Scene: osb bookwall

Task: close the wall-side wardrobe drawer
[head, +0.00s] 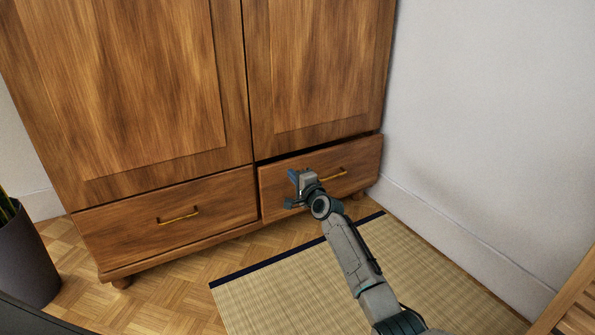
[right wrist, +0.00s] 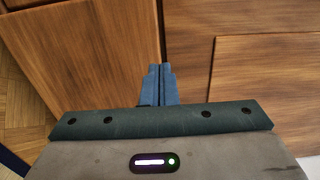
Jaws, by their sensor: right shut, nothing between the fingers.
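The wall-side wardrobe drawer (head: 357,159) is the lower right drawer in the head view, with a brass bar handle (head: 332,176). It stands slightly out, with a dark gap along its top edge. My right gripper (head: 293,187) is in front of this drawer's left part, left of the handle, and hides some of the front. In the right wrist view its blue fingers (right wrist: 161,84) are together and empty, over the wood near the drawer front (right wrist: 95,55). I cannot tell whether they touch it. My left gripper is not in view.
The other drawer (head: 120,218), on the left, looks closed. The wardrobe doors (head: 325,65) above are shut. A white wall (head: 480,110) stands close on the right. A straw mat (head: 300,290) lies on the parquet in front. A dark plant pot (head: 25,260) stands at left.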

